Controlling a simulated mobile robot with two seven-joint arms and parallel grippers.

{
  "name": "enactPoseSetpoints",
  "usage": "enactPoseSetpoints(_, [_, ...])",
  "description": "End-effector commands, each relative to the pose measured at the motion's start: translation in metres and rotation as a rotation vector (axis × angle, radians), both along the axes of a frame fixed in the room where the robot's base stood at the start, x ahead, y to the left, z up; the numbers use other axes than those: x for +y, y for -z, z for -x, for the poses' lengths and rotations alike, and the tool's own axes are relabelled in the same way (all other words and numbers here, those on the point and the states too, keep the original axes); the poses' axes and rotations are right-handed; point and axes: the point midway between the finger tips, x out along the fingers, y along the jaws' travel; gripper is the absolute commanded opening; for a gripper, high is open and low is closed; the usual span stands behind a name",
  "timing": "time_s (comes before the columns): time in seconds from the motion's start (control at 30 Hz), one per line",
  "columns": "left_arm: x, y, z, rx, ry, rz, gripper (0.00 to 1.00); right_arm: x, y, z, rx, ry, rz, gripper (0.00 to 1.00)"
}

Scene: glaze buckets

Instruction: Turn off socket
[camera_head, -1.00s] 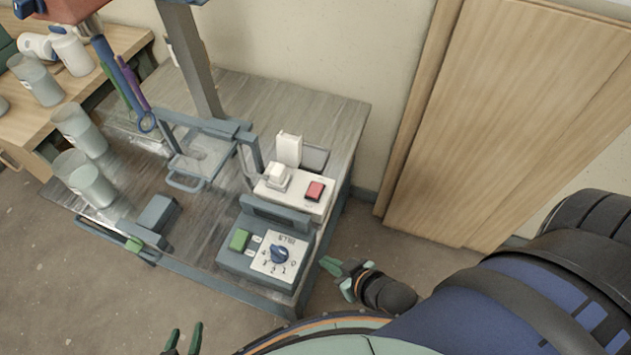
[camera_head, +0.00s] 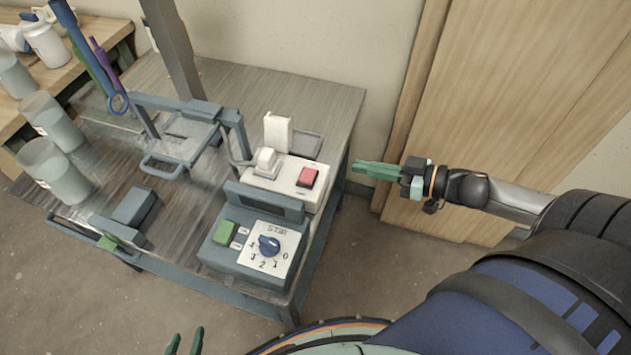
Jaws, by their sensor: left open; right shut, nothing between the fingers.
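The socket (camera_head: 290,184) is a white box on the right side of the metal table. A red rocker switch (camera_head: 308,177) sits on its right part and a white plug (camera_head: 267,162) on its left part. My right gripper (camera_head: 356,169) is shut and empty, in the air to the right of the switch and apart from it, its fingers pointing left. My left gripper (camera_head: 184,343) is open at the bottom edge; only its green fingertips show.
A control box with a blue knob (camera_head: 269,245) and green button (camera_head: 224,232) stands in front of the socket. A metal stand (camera_head: 178,50) rises behind. Grey buckets (camera_head: 55,171) stand at the left. A wooden door (camera_head: 500,90) is at the right.

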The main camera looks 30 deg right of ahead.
Motion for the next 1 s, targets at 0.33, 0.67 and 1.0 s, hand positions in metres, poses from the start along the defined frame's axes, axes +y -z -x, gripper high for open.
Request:
enactPoseSetpoints(0.33, [0.000,0.010,-0.006,-0.012,0.003,0.000,0.50,0.008,-0.018,-0.003,0.034,-0.159,-0.043,0.00])
enactPoseSetpoints(0.67, [0.000,0.012,-0.005,-0.009,0.004,0.000,0.50,0.009,-0.017,-0.004,0.033,-0.157,-0.044,0.00])
enactPoseSetpoints(1.0, [-0.007,0.026,-0.003,0.005,0.017,0.006,0.50,0.030,-0.009,-0.027,0.028,-0.157,-0.044,0.00])
